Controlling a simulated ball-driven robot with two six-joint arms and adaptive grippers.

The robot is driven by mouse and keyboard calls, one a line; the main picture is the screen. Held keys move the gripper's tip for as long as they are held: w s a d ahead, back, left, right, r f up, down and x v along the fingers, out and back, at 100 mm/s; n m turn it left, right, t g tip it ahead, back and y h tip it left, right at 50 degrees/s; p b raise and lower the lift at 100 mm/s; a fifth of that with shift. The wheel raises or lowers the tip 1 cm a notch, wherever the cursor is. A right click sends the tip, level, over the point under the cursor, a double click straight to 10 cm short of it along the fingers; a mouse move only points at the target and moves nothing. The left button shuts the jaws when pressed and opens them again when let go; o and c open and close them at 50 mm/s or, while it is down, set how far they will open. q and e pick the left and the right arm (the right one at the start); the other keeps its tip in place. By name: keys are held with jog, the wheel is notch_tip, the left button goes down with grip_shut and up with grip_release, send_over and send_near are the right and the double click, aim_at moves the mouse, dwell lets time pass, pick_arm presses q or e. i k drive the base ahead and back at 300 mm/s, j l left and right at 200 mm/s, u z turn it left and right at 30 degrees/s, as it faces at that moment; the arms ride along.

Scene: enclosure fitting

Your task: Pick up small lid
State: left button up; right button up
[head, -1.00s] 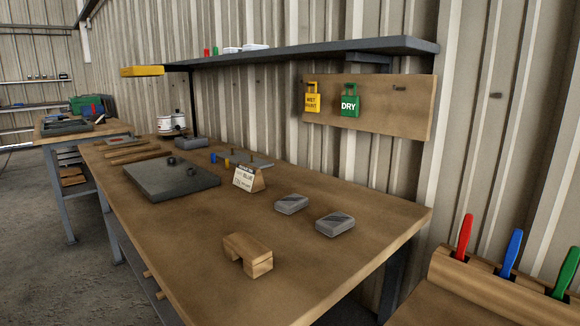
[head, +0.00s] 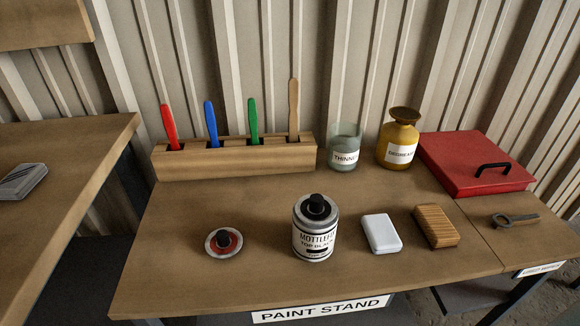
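A small round lid-like disc (head: 224,242) lies flat on the paint stand's wooden top (head: 180,283), left of centre in the head view. It has a pale rim, a red face and a black knob in its middle. A white paint can (head: 314,232) with a black-lettered label stands upright to its right, with a black knob on top. The disc and the can are apart. Neither of my grippers shows in the head view.
A wooden rack (head: 235,158) with several coloured handles stands behind. A thinner jar (head: 345,147), an amber bottle (head: 397,140) and a red case (head: 470,165) are at back right. A white block (head: 381,233), a brush (head: 436,227) and an opener-like tool (head: 515,219) lie to the right.

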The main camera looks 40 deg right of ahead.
aim_at(224, 243)
jog(key=z, duration=0.7)
jog(key=u, duration=1.9)
jog(key=k+j+z, duration=0.6)
jog(key=z, duration=0.15)
